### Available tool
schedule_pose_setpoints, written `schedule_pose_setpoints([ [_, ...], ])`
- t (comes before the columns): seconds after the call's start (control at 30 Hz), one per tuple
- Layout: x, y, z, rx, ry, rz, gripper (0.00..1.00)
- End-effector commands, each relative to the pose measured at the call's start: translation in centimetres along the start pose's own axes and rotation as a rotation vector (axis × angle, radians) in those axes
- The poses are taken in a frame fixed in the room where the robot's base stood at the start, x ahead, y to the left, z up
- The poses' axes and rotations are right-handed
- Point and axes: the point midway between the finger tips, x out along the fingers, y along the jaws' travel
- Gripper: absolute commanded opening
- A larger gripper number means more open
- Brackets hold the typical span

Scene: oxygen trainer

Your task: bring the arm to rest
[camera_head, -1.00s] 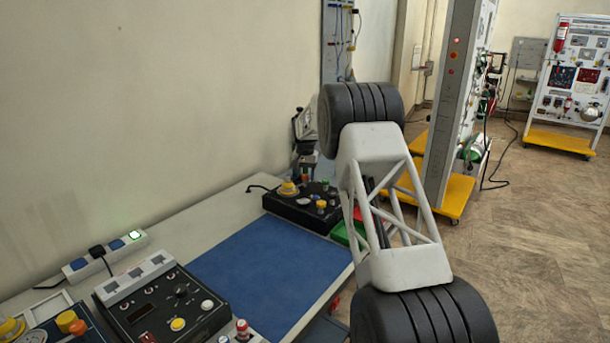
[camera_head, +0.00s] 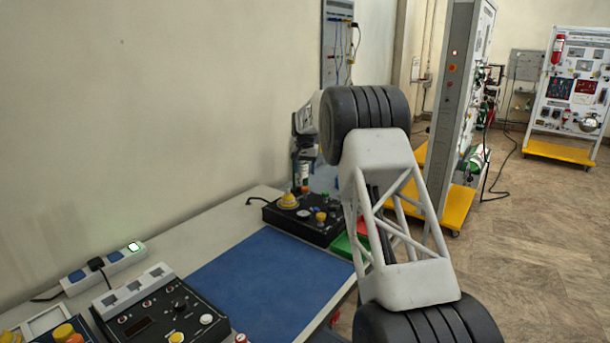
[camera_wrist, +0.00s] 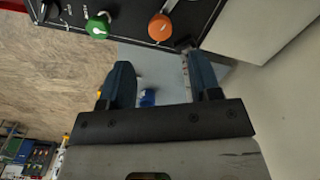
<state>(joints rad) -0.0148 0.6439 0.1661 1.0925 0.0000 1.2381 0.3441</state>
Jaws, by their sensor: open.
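My arm stands over the far right end of the workbench (camera_head: 218,232). My gripper (camera_wrist: 160,82) is open in the wrist view, with its two dark blue fingers apart and nothing held between them. A black control panel with a green knob (camera_wrist: 98,26) and an orange knob (camera_wrist: 161,27) lies beyond the fingertips. In the head view my wrist is partly hidden behind my upper arm links, and the fingertips cannot be made out there.
A blue mat (camera_head: 268,280) lies bare on the bench. A black control box (camera_head: 305,222) stands at its far end, near my wrist. Another black console (camera_head: 155,315) and a power strip (camera_head: 105,265) are at the near left. A tall panel stand (camera_head: 457,120) is behind my arm.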

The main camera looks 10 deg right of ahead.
Motion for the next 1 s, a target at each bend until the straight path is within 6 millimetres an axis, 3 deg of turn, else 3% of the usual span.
schedule_pose_setpoints([
  [0.57,-0.9,0.3,0.7,-0.004,0.003,-0.001,0.57],
  [0.77,-3.2,1.2,2.8,-0.015,0.013,-0.004,0.57],
  [1.0,-6.9,2.9,7.2,-0.037,0.027,-0.008,0.57],
])
